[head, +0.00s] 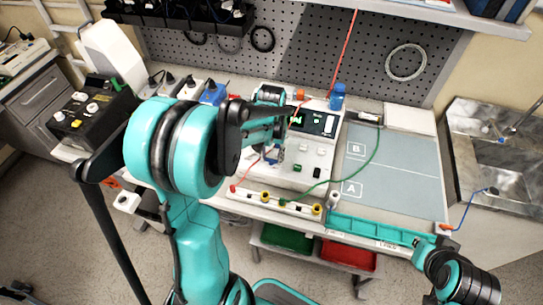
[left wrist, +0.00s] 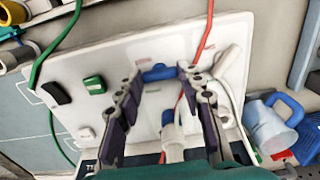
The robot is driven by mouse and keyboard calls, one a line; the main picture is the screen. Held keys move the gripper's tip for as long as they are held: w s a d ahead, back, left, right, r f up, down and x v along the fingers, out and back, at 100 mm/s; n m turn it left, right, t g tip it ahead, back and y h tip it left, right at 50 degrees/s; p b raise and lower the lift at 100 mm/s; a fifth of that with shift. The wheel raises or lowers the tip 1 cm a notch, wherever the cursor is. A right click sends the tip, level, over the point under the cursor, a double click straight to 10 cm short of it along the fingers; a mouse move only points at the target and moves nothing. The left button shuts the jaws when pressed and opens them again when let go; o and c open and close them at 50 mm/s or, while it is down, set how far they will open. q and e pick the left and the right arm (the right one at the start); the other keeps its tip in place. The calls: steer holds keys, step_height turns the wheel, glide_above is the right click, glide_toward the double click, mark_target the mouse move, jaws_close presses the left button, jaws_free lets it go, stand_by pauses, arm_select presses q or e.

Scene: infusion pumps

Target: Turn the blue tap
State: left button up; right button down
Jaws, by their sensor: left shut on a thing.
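The blue tap (left wrist: 160,73) is on the face of a pale pump panel (left wrist: 110,60) in the left wrist view. My left gripper (left wrist: 161,76) has its two dark fingers on either side of the tap, shut on it at its ends. In the head view my left gripper (head: 271,157) is at the left part of the white pump unit (head: 312,158), and my arm hides much of that side. The tap cannot be made out clearly there. My right gripper is not in view; only part of my right arm shows at the lower right.
A red line and a green line (head: 374,152) run by the pump. A blue bottle (head: 337,97) stands behind it. A grey mat marked A and B (head: 390,165) lies to the right, mostly clear. A sink (head: 490,150) is at the far right.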

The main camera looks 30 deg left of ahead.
mark_target(271, 159)
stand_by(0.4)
arm_select(q)
steer(key=o, duration=1.2)
steer(key=shift+c, duration=0.2)
steer(key=shift+r, duration=0.15)
step_height(271, 159, up, 12)
steer(key=s+d+f+m+t+b, duration=0.2)
steer(key=s+d+f+t+b, duration=0.3)
steer(key=s+d, duration=0.5)
steer(key=shift+s+d+f+m+t, duration=0.3)
steer(key=shift+s+d+f+t, duration=0.1)
steer(key=shift+s+f+t, duration=0.55)
